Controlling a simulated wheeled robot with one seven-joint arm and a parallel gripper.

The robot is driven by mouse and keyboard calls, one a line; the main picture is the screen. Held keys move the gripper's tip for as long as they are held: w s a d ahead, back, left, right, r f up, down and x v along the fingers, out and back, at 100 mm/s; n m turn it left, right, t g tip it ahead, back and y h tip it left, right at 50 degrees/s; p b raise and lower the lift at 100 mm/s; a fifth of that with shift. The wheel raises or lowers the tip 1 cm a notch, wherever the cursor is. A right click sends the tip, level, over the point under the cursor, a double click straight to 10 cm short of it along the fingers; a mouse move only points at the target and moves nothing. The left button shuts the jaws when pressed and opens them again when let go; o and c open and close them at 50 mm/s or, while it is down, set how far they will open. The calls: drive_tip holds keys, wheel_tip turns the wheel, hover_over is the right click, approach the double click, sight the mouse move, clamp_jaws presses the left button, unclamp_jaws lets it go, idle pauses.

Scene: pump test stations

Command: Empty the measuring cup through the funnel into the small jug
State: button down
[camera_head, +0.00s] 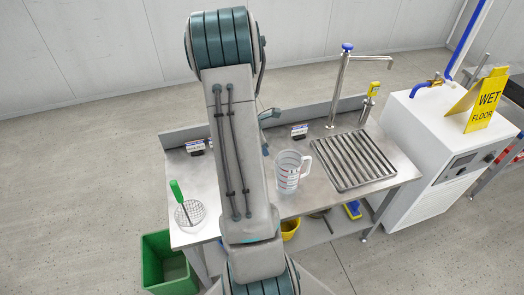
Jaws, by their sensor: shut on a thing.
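A clear vessel with red marks and a handle on its right (290,172) stands upright on the steel bench, just right of my arm. It looks like a measuring cup or jug; I cannot tell which of the task's vessels it is. Whether it holds liquid is unclear. No funnel and no second vessel show. My arm covers the bench's middle and may hide them. Small grey-teal parts of my arm show at its right edge, but my gripper's jaws and anything in them are hidden behind the arm.
The steel bench (210,237) has a slatted drain (353,160) and a tap (340,85) at right. A wire strainer (190,212) with a green handle lies at left. A green bin (160,262) stands below. A white cabinet (425,150) carries a wet floor sign (487,100).

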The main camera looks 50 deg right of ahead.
drive_tip(key=shift+w+b, duration=0.1)
drive_tip(key=shift+b, duration=0.3)
drive_tip(key=shift+a+r+g+h+b, duration=0.15)
drive_tip(key=shift+r+g+h+b, duration=0.35)
drive_tip(key=shift+h+b, duration=0.5)
drive_tip(key=shift+r+b, duration=0.1)
drive_tip(key=shift+b, duration=0.35)
drive_tip(key=shift+r+g+h+b, duration=0.45)
drive_tip(key=shift+g+h+b, duration=0.2)
drive_tip(key=shift+b, duration=0.4)
drive_tip(key=shift+w+a+r+g+h+b, duration=0.3)
drive_tip(key=shift+a+g+h+b, duration=0.15)
drive_tip(key=shift+h+b, duration=0.6)
drive_tip(key=shift+w+a+r+g+h+b, duration=0.3)
drive_tip(key=shift+g+h+b, duration=0.3)
drive_tip(key=shift+b, duration=0.65)
drive_tip(key=a+h, duration=0.1)
drive_tip(key=w+g+h+b, duration=0.1)
drive_tip(key=shift+a+r+h, duration=0.2)
drive_tip(key=shift+a+h, duration=0.1)
drive_tip(key=shift+a, duration=0.1)
drive_tip(key=a+h, duration=0.1)
drive_tip(key=w+a+r+g+h, duration=0.1)
drive_tip(key=a+r+g+h+p, duration=0.1)
drive_tip(key=shift+w+h, duration=0.3)
